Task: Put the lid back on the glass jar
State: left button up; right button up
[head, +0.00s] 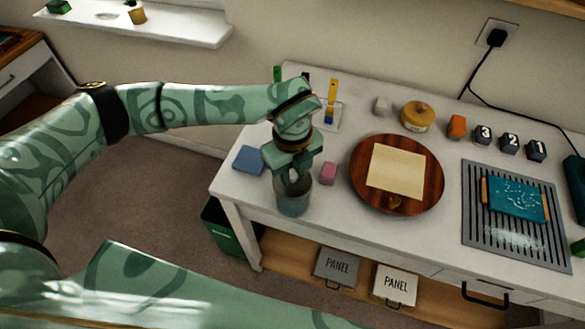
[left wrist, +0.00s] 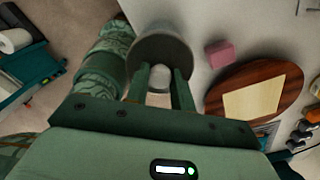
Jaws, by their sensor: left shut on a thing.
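A grey-teal cylindrical vessel (head: 293,203), which looks like the glass jar, stands upright at the front left of the white table. My left gripper (head: 292,183) points down at its top. In the left wrist view the round grey vessel (left wrist: 162,38) is just beyond the fingertips, and a small pale rounded piece (left wrist: 160,76) shows between the fingers. My left gripper (left wrist: 160,84) is shut on this piece, possibly the lid's knob. The fingers hide much of the top, so I cannot tell whether a lid is seated. My right gripper is not in view.
A pink block (head: 328,173) is close right of the vessel, and a blue pad (head: 249,159) lies left. A round wooden board (head: 362,193) carries a pale sheet. An amber jar (head: 417,116) and numbered blocks (head: 509,143) stand behind. A dark rack (head: 475,228) is at right.

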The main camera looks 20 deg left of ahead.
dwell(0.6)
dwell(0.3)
pick_arm(q)
jog(key=o, duration=1.5)
jog(key=shift+r, duration=0.1)
jog(key=shift+r+p, duration=2.9)
jog(key=shift+r, duration=0.5)
grip_shut()
jog(key=shift+f, duration=0.2)
